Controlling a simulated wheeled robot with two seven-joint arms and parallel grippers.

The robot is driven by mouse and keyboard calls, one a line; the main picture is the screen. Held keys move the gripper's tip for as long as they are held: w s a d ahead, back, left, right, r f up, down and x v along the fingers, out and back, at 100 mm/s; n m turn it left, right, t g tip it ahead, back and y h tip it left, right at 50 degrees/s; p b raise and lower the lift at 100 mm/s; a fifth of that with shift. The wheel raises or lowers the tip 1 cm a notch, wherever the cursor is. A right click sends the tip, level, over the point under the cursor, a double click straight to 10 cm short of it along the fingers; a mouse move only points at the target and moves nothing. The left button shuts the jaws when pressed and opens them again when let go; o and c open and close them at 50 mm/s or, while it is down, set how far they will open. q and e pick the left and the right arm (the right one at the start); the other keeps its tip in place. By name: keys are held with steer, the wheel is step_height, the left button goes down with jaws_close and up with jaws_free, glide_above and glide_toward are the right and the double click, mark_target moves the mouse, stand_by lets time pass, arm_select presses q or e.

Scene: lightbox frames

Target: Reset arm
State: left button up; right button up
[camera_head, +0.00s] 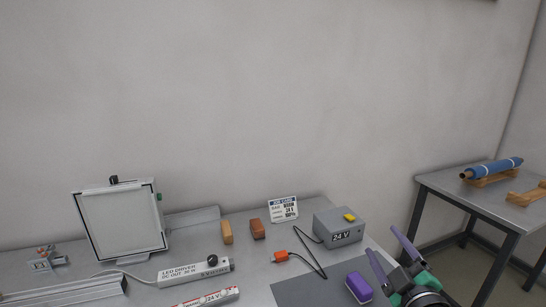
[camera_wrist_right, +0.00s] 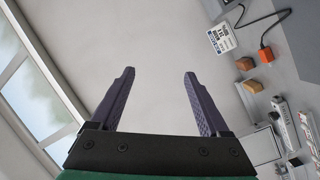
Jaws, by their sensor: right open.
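My right gripper (camera_head: 391,252) shows at the lower right of the head view, raised over the right end of the grey workbench (camera_head: 245,258). Its two purple fingers are apart with nothing between them. In the right wrist view the open fingers (camera_wrist_right: 158,85) stand against the bare wall. A purple block (camera_head: 359,287) lies on the grey mat (camera_head: 305,290), just left of the gripper in the head view. My left gripper is in neither view.
A grey 24 V box (camera_head: 338,228), a job card (camera_head: 283,208), two small blocks (camera_head: 227,232) (camera_head: 257,229), an orange connector (camera_head: 281,256), an LED driver (camera_head: 194,273) and a framed panel (camera_head: 121,222) stand on the bench. A side table (camera_head: 470,196) holds a blue roll (camera_head: 492,168).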

steer(key=s+d+f+m+g+h, duration=0.1)
steer(key=s+f+m+g, duration=0.25)
steer(key=f, duration=0.55)
steer(key=s+d+f+m+g+h, duration=0.1)
steer(key=s+d+f+m+g, duration=0.15)
steer(key=s+f+g, duration=0.45)
steer(key=s+a+f+m+g+y, duration=0.25)
steer(key=s+a+f+g, duration=0.2)
steer(key=s+f, duration=0.65)
step_height(320, 180, down, 25)
steer(key=b, duration=0.5)
steer(key=s+d+f+g+b, duration=0.1)
steer(key=s+f+b, duration=0.1)
steer(key=s+f, duration=0.7)
steer(key=s+d+f+b, duration=0.1)
steer(key=s+d+f, duration=0.1)
steer(key=s+f, duration=0.6)
step_height(320, 180, down, 4)
steer(key=shift+s+r+g+h+b, duration=0.1)
steer(key=shift+s+g+h+b, duration=0.25)
steer(key=shift+s+g+h, duration=0.1)
